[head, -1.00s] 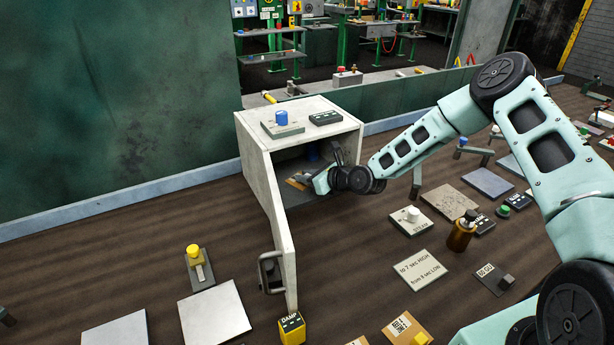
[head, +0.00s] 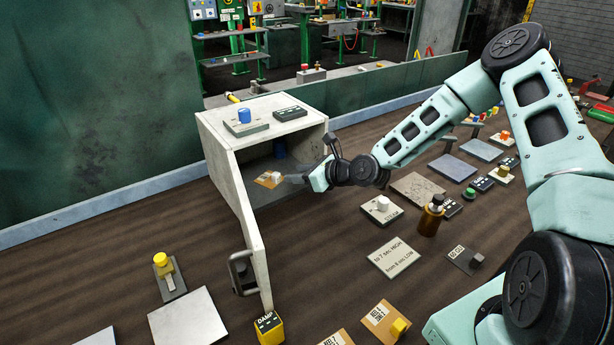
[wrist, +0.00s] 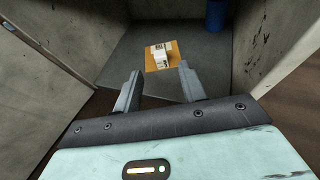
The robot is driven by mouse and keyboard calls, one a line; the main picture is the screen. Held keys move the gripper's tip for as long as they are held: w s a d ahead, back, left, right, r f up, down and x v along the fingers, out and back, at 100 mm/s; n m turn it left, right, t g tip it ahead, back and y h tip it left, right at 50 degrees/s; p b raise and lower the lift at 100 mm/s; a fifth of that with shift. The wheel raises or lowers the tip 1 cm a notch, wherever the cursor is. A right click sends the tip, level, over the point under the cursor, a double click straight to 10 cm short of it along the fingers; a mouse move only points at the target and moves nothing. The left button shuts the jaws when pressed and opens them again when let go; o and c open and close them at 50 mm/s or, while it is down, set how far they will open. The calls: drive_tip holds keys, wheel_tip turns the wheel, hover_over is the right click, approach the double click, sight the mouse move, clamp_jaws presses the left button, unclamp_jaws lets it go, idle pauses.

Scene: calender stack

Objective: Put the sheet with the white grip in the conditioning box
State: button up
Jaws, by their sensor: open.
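The conditioning box (head: 219,131) is a pale open box with its door (head: 247,225) swung open toward me. Inside it, an orange-brown sheet (head: 263,184) with a white grip (head: 276,177) lies on the dark floor. The sheet (wrist: 153,63) and its white grip (wrist: 161,52) also show in the wrist view, ahead of my fingers. My gripper (head: 295,179) is at the box's opening, its fingers pointing in. In the wrist view my gripper (wrist: 157,82) is open and empty, with the sheet apart from and beyond the fingertips.
A blue cylinder (head: 279,149) stands at the back inside the box. A plate with a blue knob (head: 244,115) and a dark label block (head: 290,113) sit on its top. A yellow DAMP block (head: 269,328) stands by the door's end. Several plates and labels lie right of the box.

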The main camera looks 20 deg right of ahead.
drive_tip(key=shift+v, duration=1.2)
drive_tip(key=shift+s, duration=0.25)
drive_tip(key=s+a+r+n+g+h, duration=0.1)
drive_tip(key=s+a+n+g+h, duration=0.1)
drive_tip(key=s+a+n+g, duration=0.5)
drive_tip(key=s+a+r+n+g+h, duration=0.15)
drive_tip(key=s+a+n, duration=0.35)
drive_tip(key=s+n, duration=0.5)
drive_tip(key=s+r+n+g+h, duration=0.1)
drive_tip(key=s+r+n, duration=0.2)
drive_tip(key=s+n, duration=0.3)
drive_tip(key=s+r+n+h, duration=0.1)
drive_tip(key=s+r+n, duration=0.3)
drive_tip(key=s+n, duration=0.3)
drive_tip(key=s+a+r+n+g+h, duration=0.1)
drive_tip(key=s+r+n, duration=0.3)
drive_tip(key=s+n, duration=0.3)
drive_tip(key=shift+g, duration=0.35)
drive_tip(key=shift+a, duration=0.1)
